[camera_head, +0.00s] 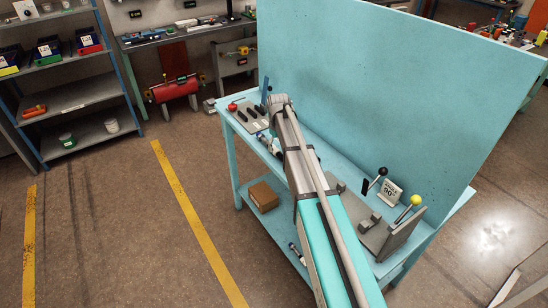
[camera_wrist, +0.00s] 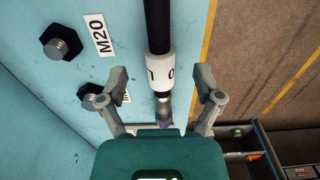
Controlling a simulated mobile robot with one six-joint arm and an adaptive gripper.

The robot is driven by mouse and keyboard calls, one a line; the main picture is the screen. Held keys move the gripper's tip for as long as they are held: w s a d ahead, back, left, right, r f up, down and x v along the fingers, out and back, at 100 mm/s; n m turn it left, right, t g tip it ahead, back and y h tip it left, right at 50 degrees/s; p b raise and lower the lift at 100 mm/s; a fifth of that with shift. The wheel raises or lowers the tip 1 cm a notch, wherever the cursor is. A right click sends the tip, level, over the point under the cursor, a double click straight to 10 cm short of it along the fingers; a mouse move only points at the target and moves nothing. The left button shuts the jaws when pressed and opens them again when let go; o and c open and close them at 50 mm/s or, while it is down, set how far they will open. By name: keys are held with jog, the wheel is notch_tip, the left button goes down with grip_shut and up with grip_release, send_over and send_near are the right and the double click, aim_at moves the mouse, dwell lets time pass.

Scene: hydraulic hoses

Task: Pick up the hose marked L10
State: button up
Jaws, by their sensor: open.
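In the wrist view a black hose (camera_wrist: 158,25) runs from the top edge down to a white collar (camera_wrist: 160,70) with a metal end below it. The collar carries dark characters; a 0 is legible, but the full marking cannot be read. My gripper (camera_wrist: 162,82) is open, with one finger on each side of the collar. A gap shows between each finger and the collar, so nothing is gripped.
In the wrist view two bolts, an upper one (camera_wrist: 62,42) and a lower one (camera_wrist: 90,98), stick out left of the hose, beside an M20 label (camera_wrist: 100,35). In the head view a tall blue panel (camera_head: 400,80) backs the bench.

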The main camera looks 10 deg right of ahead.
aim_at(278, 151)
jog(key=shift+f+b, duration=1.65)
jog(key=shift+f, duration=0.25)
grip_shut()
